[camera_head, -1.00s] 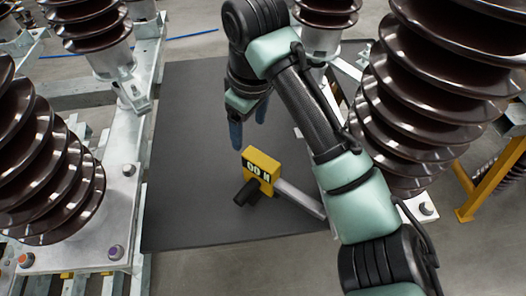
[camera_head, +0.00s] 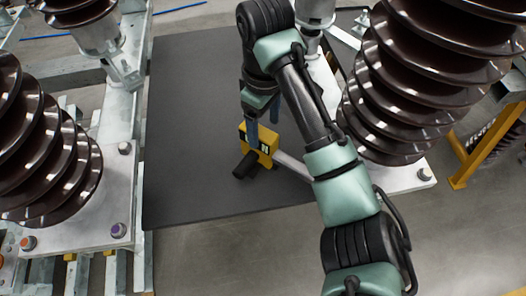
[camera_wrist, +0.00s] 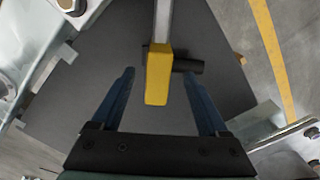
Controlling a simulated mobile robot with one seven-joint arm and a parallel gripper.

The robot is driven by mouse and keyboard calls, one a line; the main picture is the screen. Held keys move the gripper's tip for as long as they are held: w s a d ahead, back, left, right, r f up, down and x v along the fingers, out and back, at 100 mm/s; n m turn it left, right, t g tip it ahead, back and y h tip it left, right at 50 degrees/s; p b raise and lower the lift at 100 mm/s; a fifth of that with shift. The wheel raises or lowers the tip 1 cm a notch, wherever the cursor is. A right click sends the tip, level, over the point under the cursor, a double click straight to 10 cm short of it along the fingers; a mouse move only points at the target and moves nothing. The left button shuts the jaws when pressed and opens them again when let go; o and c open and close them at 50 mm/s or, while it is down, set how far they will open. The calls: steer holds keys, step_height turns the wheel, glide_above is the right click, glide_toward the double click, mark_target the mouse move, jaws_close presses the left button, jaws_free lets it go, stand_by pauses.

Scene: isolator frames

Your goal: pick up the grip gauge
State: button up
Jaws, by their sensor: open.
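The grip gauge (camera_head: 262,147) has a yellow block body with dark lettering, a black handle stub and a grey bar. It lies on a dark mat (camera_head: 190,120). In the wrist view its yellow block (camera_wrist: 158,75) is seen end-on, with the black handle (camera_wrist: 189,66) and grey bar beyond it. My gripper (camera_wrist: 157,85) is open, with one blue finger on each side of the yellow block's near end and visible gaps on both sides. In the head view my gripper (camera_head: 263,135) is at the block, and its fingers partly hide the lettering.
Brown ribbed insulators stand on metal bases to the left (camera_head: 40,160) and right (camera_head: 420,85) of the mat. A yellow stand (camera_head: 490,150) is at the far right. The mat is bare around the gauge, and grey floor lies in front.

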mark_target(264, 134)
step_height(264, 134, down, 5)
steer(key=shift+w+r+b, duration=0.1)
steer(key=shift+b, duration=0.55)
jaws_close()
steer(key=shift+r, duration=0.15)
stand_by(0.7)
